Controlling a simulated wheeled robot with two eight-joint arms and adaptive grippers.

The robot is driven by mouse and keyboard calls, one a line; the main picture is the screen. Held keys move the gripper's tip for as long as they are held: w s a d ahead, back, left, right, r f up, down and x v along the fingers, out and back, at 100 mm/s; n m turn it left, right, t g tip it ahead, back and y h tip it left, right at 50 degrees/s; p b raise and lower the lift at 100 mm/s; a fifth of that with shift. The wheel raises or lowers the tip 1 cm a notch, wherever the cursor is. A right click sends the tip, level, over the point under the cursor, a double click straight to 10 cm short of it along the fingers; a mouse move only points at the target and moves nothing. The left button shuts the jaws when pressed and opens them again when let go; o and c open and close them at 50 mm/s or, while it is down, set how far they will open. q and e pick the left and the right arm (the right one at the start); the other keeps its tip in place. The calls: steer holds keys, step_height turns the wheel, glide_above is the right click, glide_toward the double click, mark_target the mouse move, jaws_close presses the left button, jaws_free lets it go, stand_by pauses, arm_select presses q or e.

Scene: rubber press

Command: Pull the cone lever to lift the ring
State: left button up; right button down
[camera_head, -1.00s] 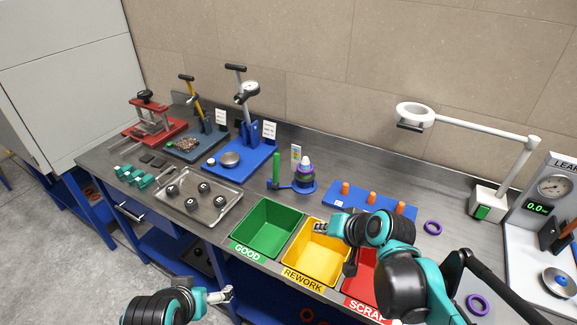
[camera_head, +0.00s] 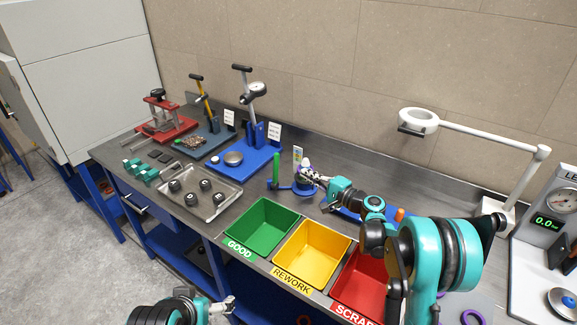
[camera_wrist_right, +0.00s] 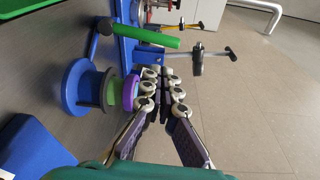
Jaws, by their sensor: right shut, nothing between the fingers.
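The cone fixture has a blue round base (camera_head: 304,190), a white tip (camera_head: 306,162) and an upright green lever handle (camera_head: 276,170) on its left. In the right wrist view the green handle (camera_wrist_right: 148,36) lies across the top, with the blue disc (camera_wrist_right: 78,90) and purple ring (camera_wrist_right: 131,92) at left. My right gripper (camera_head: 308,176) is shut and empty beside the cone, partly covering it in the head view. The handle stands apart from the fingers. My left gripper (camera_head: 224,305) hangs low in front of the bench, too small to judge.
Green (camera_head: 262,228), yellow (camera_head: 312,252) and red (camera_head: 362,285) bins line the front edge. A metal tray (camera_head: 203,191) with black parts is at left. Blue and red presses stand behind it. A lamp arm (camera_head: 480,135) reaches over the right side.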

mark_target(276, 171)
steer(key=shift+w+d+f, duration=0.15)
steer(key=shift+w+f, duration=0.05)
steer(key=shift+w, duration=0.05)
steer(key=b+x, duration=0.2)
steer(key=x, duration=0.8)
steer(key=shift+b, duration=0.3)
steer(key=shift+s+r, duration=0.1)
steer(key=shift+s+a+r+n, duration=0.1)
steer(key=shift+s+a+n, duration=0.1)
steer(key=shift+n, duration=0.1)
